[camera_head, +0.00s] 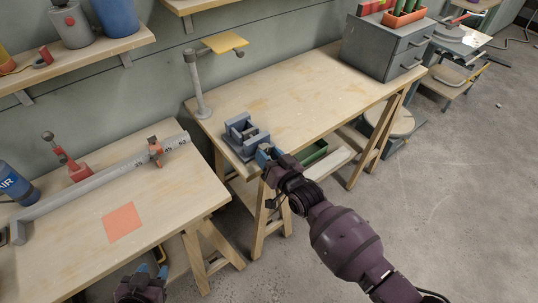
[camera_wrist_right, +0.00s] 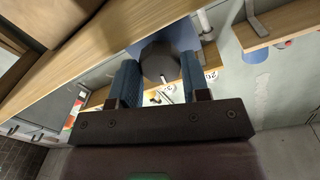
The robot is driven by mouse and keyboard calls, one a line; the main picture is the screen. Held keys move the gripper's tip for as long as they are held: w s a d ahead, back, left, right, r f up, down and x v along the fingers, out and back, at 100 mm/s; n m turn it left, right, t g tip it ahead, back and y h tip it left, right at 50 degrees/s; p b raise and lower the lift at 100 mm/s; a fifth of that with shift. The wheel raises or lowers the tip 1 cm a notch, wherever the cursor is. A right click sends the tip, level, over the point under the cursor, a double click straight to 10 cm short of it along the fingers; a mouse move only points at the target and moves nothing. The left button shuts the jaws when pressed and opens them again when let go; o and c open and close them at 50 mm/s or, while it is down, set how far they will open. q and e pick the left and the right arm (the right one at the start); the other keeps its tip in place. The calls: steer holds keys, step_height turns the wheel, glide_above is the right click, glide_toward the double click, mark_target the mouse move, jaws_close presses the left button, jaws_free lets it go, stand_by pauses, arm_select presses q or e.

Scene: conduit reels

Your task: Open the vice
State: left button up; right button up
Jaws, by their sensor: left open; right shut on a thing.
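The blue-grey vice (camera_head: 241,132) is mounted at the front left corner of the far workbench, with a gap showing between its jaws. My right gripper (camera_head: 267,154) is at the vice's front side, where its fingers hide the handle in the head view. In the right wrist view, its two blue fingers are on either side of a dark, many-sided knob (camera_wrist_right: 159,60) with a light pin, and they are shut on it. My left gripper (camera_head: 150,274) is open and empty, low at the bottom edge of the head view, apart from the vice.
The far workbench (camera_head: 310,100) is mostly clear, with a grey drawer cabinet (camera_head: 385,48) at its far end and a yellow-topped stand (camera_head: 200,85) behind the vice. The near bench (camera_head: 75,225) holds a long measuring rail (camera_head: 100,185) and an orange square (camera_head: 122,222).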

steer(key=shift+n, duration=1.1)
steer(key=o, duration=0.9)
steer(key=p+v, duration=0.1)
steer(key=v, duration=1)
steer(key=shift+a+f, duration=0.1)
steer(key=shift+f, duration=0.1)
